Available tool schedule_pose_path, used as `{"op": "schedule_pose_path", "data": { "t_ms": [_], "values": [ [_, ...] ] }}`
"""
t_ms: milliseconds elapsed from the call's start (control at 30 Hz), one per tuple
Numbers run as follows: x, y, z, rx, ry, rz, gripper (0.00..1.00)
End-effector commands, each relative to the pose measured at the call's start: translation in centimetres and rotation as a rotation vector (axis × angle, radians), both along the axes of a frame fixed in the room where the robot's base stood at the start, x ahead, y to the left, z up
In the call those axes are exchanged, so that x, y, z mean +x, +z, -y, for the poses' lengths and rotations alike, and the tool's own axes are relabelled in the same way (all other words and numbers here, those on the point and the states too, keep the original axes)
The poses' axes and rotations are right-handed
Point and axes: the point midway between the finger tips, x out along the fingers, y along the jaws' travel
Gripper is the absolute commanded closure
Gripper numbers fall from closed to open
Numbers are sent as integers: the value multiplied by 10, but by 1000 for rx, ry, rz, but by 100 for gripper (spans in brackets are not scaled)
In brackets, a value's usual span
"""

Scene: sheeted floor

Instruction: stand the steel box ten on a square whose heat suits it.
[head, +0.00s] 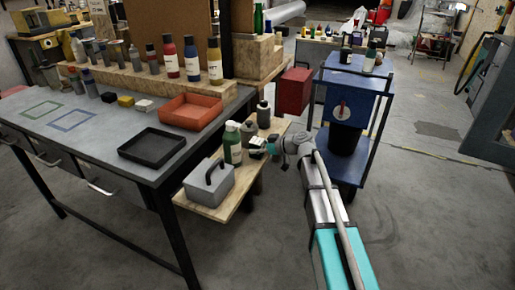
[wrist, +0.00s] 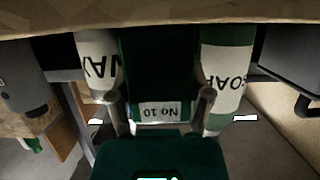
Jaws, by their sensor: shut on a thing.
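My gripper (head: 267,147) is at the low wooden shelf beside the bench. In the wrist view its two fingers (wrist: 160,97) are on either side of a dark green box with a white label reading No 10 (wrist: 160,110), and it is shut on this box. The label appears upside down. In the head view the box (head: 257,143) is small and partly hidden by the gripper. On the grey bench top are a green outlined square (head: 41,110) and a blue outlined square (head: 72,121), both empty. I cannot read any heat marking on them.
A SOAP bottle (wrist: 226,80) and a WAX bottle (wrist: 97,70) stand close by the box. A grey handled case (head: 208,187) is on the shelf. The bench holds a black tray (head: 152,160), an orange tray (head: 190,121) and several bottles. A blue trolley (head: 350,95) stands right.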

Motion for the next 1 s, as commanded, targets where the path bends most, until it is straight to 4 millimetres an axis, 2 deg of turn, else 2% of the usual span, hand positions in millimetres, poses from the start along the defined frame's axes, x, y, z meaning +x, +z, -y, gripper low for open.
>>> {"op": "schedule_pose_path", "data": {
  "t_ms": [100, 133, 300, 900, 1000],
  "values": [
    [0, -4, 0, 1, 0, 0, 96],
    [0, -3, 0, 0, 0, 0, 29],
    [0, -2, 0, 0, 0, 0, 1],
    [0, 2, 0, 0, 0, 0, 1],
    [-3, 5, 8, 0, -1, -1, 1]
  ]
}}
